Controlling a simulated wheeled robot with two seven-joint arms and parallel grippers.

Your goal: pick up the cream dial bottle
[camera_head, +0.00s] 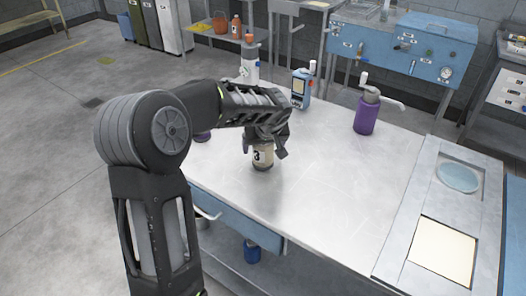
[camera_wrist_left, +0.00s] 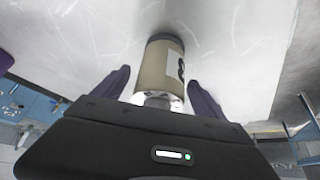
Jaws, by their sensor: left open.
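The cream bottle (camera_head: 262,157) with a dark 3 on its pale label stands upright on the metal table, near its front left edge. My left gripper (camera_head: 265,143) is above and around its top, with the fingers open. In the left wrist view the cream bottle (camera_wrist_left: 165,70) lies between the two spread fingers of my left gripper (camera_wrist_left: 162,85). Gaps show on both sides, so the fingers do not touch it. The bottle's top is partly hidden by the gripper body. My right gripper is in neither view.
A purple pump bottle (camera_head: 365,113), a blue container (camera_head: 301,88) and a white bottle (camera_head: 249,68) stand farther back on the table (camera_head: 320,190). A panel with a blue disc (camera_head: 459,177) is at right.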

